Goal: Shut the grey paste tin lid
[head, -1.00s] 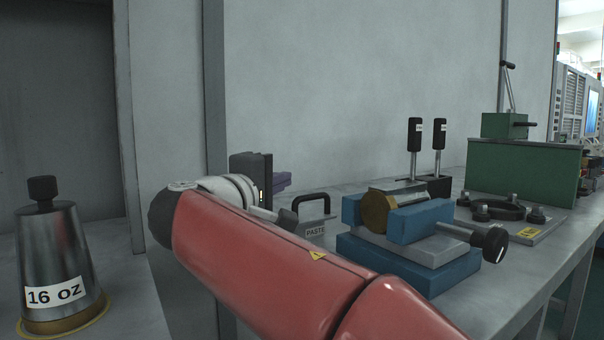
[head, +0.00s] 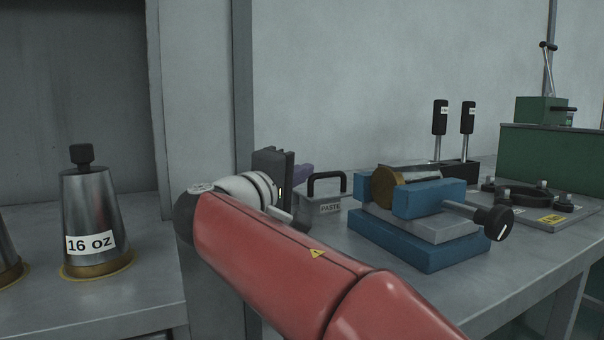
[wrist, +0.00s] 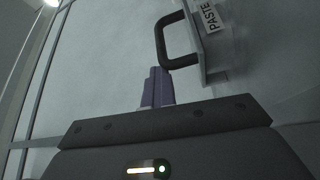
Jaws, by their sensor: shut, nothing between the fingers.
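The grey paste tin (head: 322,207) stands on the bench, with a PASTE label on its front. A black loop handle (head: 327,181) stands up over its top; how far the lid is open is not clear from here. In the wrist view the handle (wrist: 163,42) and the label (wrist: 210,18) show at the upper right. My gripper (head: 304,171) is at the left of the tin, about level with the handle and apart from it. Its purple fingers (wrist: 157,75) are shut together and empty. My gripper body and arm hide the bench just left of the tin.
A blue vise (head: 415,225) with a brass disc (head: 385,188) stands right of the tin. Two black-handled tools (head: 453,130) stand in a block behind it. A 16 oz metal cone (head: 90,220) stands on the left bench. The wall (head: 350,80) rises behind.

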